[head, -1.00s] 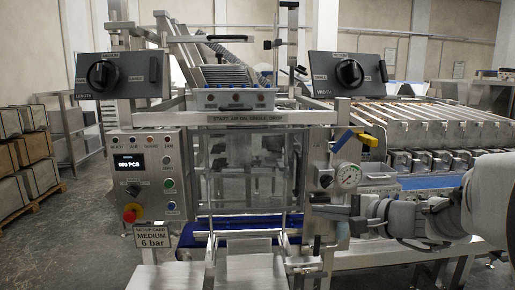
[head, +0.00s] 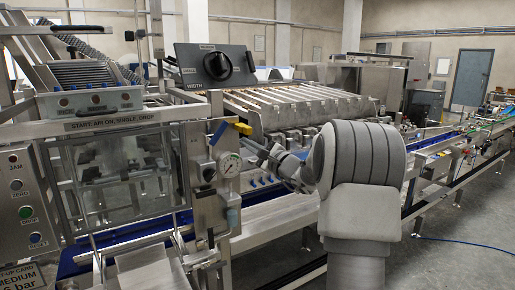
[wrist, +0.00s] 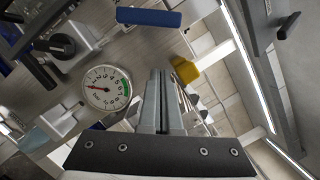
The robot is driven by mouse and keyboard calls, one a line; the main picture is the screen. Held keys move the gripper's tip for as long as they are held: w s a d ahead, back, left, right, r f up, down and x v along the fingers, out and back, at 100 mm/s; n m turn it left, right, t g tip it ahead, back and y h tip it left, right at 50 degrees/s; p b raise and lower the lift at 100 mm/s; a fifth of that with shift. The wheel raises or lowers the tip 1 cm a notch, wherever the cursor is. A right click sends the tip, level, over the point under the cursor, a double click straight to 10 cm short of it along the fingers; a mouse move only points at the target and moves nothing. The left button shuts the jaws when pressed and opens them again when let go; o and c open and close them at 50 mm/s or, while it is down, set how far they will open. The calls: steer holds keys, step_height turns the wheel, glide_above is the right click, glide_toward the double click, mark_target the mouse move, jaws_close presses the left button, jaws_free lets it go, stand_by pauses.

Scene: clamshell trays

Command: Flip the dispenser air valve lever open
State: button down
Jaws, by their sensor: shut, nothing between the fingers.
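The dispenser's air valve fittings are on the steel post right of the clear window. A blue sleeved bar (head: 218,132), likely the lever handle, slants there, with a yellow piece (head: 241,128) at its right; I cannot tell how they join. In the wrist view the blue bar (wrist: 148,18) lies across the top, and the yellow piece (wrist: 186,70) is just right of the fingertips. My gripper (head: 250,145) is shut and empty, right of the post and slightly below the yellow piece. Its fingers (wrist: 160,73) point toward the blue bar; no contact is clear.
A round pressure gauge (head: 229,165) sits just below the blue bar, with a black knob (head: 208,173) to its left. The gauge (wrist: 106,87) is close left of my fingers in the wrist view. A channelled metal feeder (head: 310,103) and a conveyor stand behind my arm.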

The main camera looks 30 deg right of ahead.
mark_target(226, 125)
steer(key=shift+w+a+r+p, duration=0.1)
steer(key=shift+w+a+r, duration=0.3)
steer(key=shift+a, duration=0.2)
steer(key=shift+w+a+r+p, duration=0.15)
steer(key=shift+w+a+r, duration=0.1)
steer(key=shift+a+r, duration=0.35)
steer(key=shift+w+a+r+p, duration=0.1)
steer(key=shift+w+a+r, duration=0.3)
steer(key=shift+a, duration=0.25)
steer(key=shift+a+r+n+g+y+b, duration=0.2)
steer(key=shift+n+b, duration=0.45)
steer(key=shift+b, duration=0.3)
steer(key=shift+a+r+n+g+y+b, duration=0.1)
steer(key=shift+r+n+b, duration=0.1)
steer(key=shift+n+b, duration=0.6)
steer(key=shift+s+a+r+n+g+b, duration=0.15)
steer(key=shift+a+r+n+b, duration=0.25)
steer(key=shift+n+b, duration=0.6)
steer(key=shift+w+a+r+n+g+b, duration=0.1)
steer(key=shift+a+r+n+g+b, duration=0.2)
steer(key=shift+n+b, duration=0.75)
steer(key=shift+s+a+r+n+g+b, duration=0.15)
steer(key=shift+a+r+n+b, duration=0.4)
steer(key=shift+b, duration=0.7)
steer(key=shift+w+d+n, duration=0.1)
steer(key=shift+d+n, duration=0.1)
steer(key=shift+n, duration=0.05)
steer(key=shift+d+f, duration=0.1)
